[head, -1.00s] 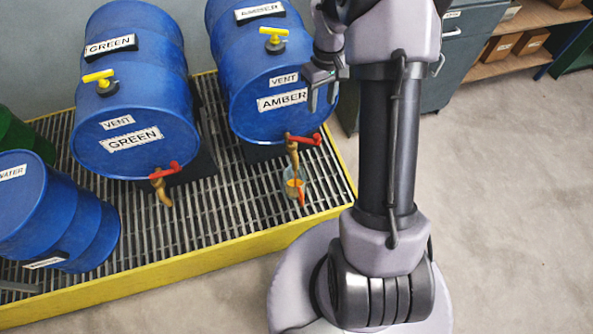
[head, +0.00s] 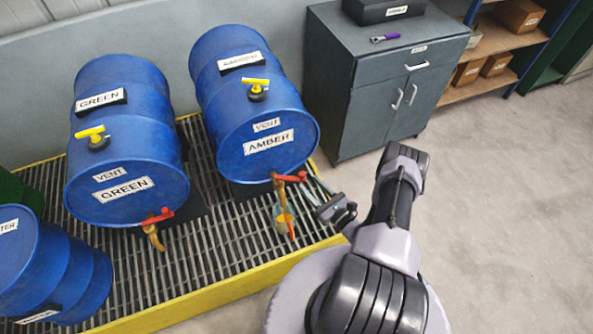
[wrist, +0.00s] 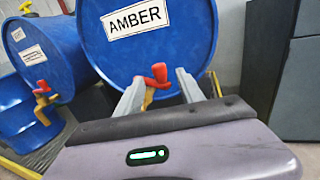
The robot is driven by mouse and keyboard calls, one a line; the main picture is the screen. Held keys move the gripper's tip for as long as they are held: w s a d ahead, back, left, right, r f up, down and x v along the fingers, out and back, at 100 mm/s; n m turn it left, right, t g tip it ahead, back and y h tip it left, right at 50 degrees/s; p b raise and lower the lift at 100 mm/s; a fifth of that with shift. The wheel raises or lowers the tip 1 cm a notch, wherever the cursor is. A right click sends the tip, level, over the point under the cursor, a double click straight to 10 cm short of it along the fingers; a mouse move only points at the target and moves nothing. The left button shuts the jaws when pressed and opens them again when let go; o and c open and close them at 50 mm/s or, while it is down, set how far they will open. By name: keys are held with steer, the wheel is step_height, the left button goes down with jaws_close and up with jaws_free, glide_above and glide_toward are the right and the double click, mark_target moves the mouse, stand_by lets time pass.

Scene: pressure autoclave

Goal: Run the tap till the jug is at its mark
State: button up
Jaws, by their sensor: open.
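The AMBER drum (head: 253,137) lies on its side on the grating. Its tap (head: 277,187) has a red handle (head: 291,177) pointing to the right in the head view. My gripper (head: 312,192) is open, just right of the tap. In the wrist view the red handle (wrist: 158,72) appears between the fingers (wrist: 160,82); contact cannot be told. The jug is hidden there.
The GREEN drum (head: 122,150), with its own red-handled tap (head: 155,218), lies to the left. A WATER drum (head: 50,262) is at lower left. The yellow tray edge (head: 215,292) runs along the front. A grey cabinet (head: 375,90) stands behind; open floor lies right.

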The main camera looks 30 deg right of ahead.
mark_target(300, 173)
steer(key=w, duration=0.2)
steer(key=w+b, duration=0.1)
steer(key=w, duration=0.2)
steer(key=w+a, duration=0.1)
steer(key=w, duration=0.2)
steer(key=shift+w, duration=0.25)
jaws_close()
steer(key=shift+b, duration=0.3)
stand_by(0.7)
